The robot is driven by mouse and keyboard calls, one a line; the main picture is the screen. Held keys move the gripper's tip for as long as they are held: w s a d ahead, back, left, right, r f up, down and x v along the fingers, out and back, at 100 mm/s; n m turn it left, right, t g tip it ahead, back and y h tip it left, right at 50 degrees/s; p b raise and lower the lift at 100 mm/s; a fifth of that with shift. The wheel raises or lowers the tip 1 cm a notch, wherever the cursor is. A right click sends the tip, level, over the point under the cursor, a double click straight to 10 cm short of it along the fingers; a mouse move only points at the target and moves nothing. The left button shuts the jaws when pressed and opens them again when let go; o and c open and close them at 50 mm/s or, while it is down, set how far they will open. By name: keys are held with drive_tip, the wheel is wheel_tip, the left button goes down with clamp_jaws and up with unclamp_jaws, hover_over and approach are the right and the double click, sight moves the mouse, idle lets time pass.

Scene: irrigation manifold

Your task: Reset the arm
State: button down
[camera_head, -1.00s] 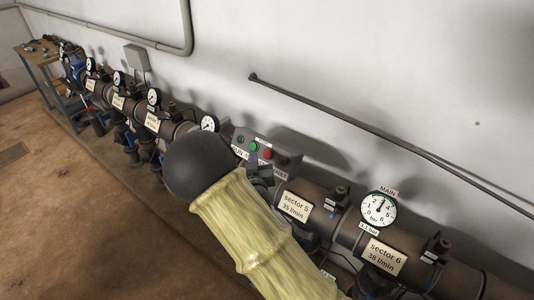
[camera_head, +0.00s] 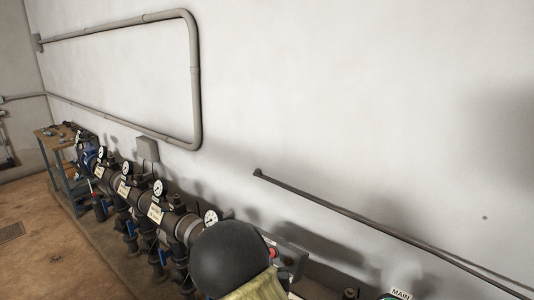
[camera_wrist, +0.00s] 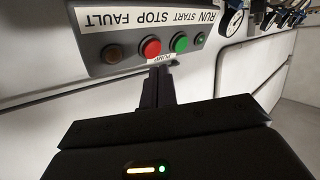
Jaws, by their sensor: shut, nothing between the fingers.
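My gripper (camera_wrist: 158,88) shows in the wrist view, its two dark fingers together with nothing between them. It points at the pump control box (camera_wrist: 140,40), close to the white PUMP label; I cannot tell whether the fingertips touch it. The box shows upside down there, with a red button (camera_wrist: 151,48), a green button (camera_wrist: 180,42), a dim brown lamp (camera_wrist: 113,54) and a small green lamp (camera_wrist: 199,40). In the head view my arm, with a dark rounded joint and a yellowish sleeve, covers part of the control box (camera_head: 292,262) and hides the gripper.
A row of dark pipes with valves and gauges (camera_head: 158,188) runs along the wall to the left. A workbench (camera_head: 52,134) with small items stands at the far left. A grey conduit (camera_head: 194,75) and a sloping rail (camera_head: 340,215) are on the wall. Brown floor (camera_head: 40,255) lies open at the left.

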drive_tip(key=s+d+r+g, duration=0.1)
drive_tip(key=s+d+g, duration=0.5)
drive_tip(key=s, duration=0.6)
drive_tip(key=s+d+r+g, duration=0.2)
drive_tip(key=s+d+g, duration=0.4)
drive_tip(key=s+d, duration=0.3)
drive_tip(key=s, duration=0.3)
drive_tip(key=shift+s+r+m, duration=0.25)
drive_tip(key=shift+m, duration=0.15)
drive_tip(key=shift+w, duration=0.1)
